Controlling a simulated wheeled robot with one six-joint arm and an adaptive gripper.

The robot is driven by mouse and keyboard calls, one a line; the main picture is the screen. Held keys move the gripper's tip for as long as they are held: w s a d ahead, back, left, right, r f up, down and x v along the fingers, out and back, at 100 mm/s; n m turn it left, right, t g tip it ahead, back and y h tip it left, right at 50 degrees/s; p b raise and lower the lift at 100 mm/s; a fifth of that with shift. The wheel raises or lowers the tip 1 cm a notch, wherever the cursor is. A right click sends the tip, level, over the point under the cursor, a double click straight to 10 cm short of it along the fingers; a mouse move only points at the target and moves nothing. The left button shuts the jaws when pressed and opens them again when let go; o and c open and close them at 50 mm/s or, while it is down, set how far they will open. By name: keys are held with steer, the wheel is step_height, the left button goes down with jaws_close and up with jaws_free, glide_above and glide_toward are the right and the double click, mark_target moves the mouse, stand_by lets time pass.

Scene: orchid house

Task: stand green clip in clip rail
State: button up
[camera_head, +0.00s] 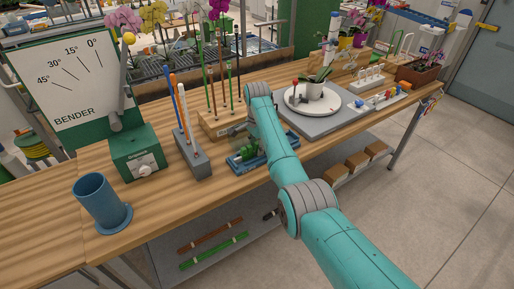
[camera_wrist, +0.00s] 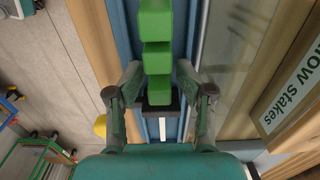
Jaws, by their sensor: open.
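A green blocky piece (camera_wrist: 156,50), perhaps the green clip, stands out on a blue base (camera_wrist: 125,25) in the wrist view. In the head view the blue base (camera_head: 240,165) lies on the bench with a green part (camera_head: 247,152) on it. My gripper (camera_wrist: 160,78) is open, with one finger on each side of the green piece's lower end. I cannot tell whether the fingers touch it. In the head view my arm hides most of the gripper. A pale rail with small coloured pieces (camera_head: 383,99), possibly the clip rail, lies at the bench's right.
A wooden stake block (camera_head: 222,122) stands close beside the blue base. A grey block with tall sticks (camera_head: 193,160), a green bender box (camera_head: 138,153) and a blue cup (camera_head: 99,203) stand left. A round white turntable (camera_head: 312,103) with a potted plant is to the right.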

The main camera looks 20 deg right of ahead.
step_height(320, 180, up, 11)
steer(key=shift+r, duration=0.45)
stand_by(0.3)
